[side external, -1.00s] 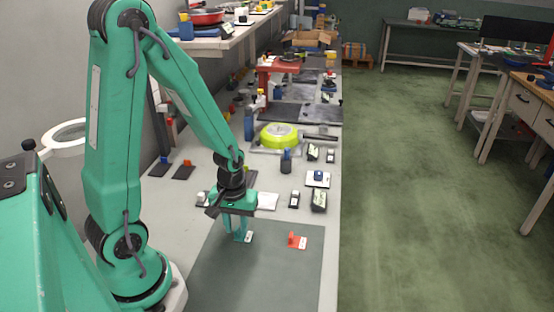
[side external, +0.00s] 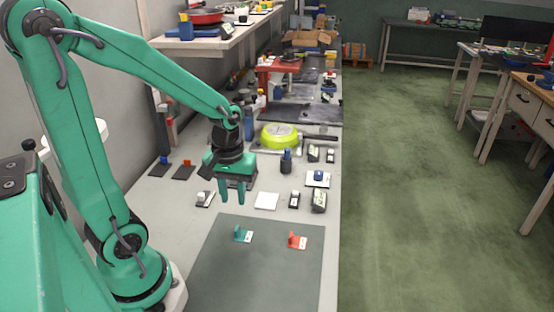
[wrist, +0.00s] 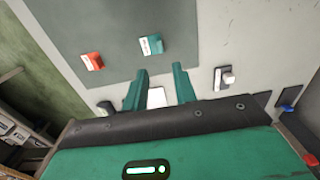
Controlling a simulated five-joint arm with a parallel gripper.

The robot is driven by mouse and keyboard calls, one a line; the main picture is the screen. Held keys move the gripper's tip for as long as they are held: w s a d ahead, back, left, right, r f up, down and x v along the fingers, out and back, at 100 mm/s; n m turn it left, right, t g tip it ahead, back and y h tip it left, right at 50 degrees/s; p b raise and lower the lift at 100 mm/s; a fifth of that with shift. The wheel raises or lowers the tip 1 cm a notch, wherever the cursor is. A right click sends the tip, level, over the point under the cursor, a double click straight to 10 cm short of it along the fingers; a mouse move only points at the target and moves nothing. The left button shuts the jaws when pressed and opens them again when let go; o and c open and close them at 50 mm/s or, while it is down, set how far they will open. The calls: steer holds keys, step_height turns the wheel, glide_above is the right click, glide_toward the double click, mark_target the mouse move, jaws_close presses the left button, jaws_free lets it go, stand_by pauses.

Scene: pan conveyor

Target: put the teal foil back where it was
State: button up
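The teal foil (side external: 242,234) is a small teal block with a white label, resting on the dark grey mat (side external: 222,277). It also shows in the wrist view (wrist: 152,44), beyond my fingertips. An orange-red foil (side external: 297,241) with a white label sits to its right on the same mat. My gripper (side external: 232,197) is raised above the table behind the mat, clear of both foils. Its two teal fingers are apart with nothing held between them, as the wrist view (wrist: 159,80) also shows. A bare white square pad (side external: 266,201) lies just behind the mat.
A white-topped item (side external: 203,199) stands left of my gripper. Several small devices (side external: 319,201) stand to the right of the white pad. A yellow-green pan (side external: 279,136) lies farther back. Dark pads with a blue piece (side external: 164,161) and a red piece (side external: 187,164) lie at left.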

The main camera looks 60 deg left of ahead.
steer(key=shift+r, duration=0.75)
steer(key=shift+r, duration=0.1)
steer(key=s+d+r+m+t, duration=0.3)
steer(key=d+r+m+t, duration=0.2)
steer(key=r+m, duration=0.4)
steer(key=shift+s+d+r+t, duration=0.15)
steer(key=shift+d+r+t, duration=0.15)
steer(key=shift+d+r, duration=0.65)
steer(key=shift+a+r, duration=0.25)
steer(key=shift+a, duration=0.05)
stand_by(0.3)
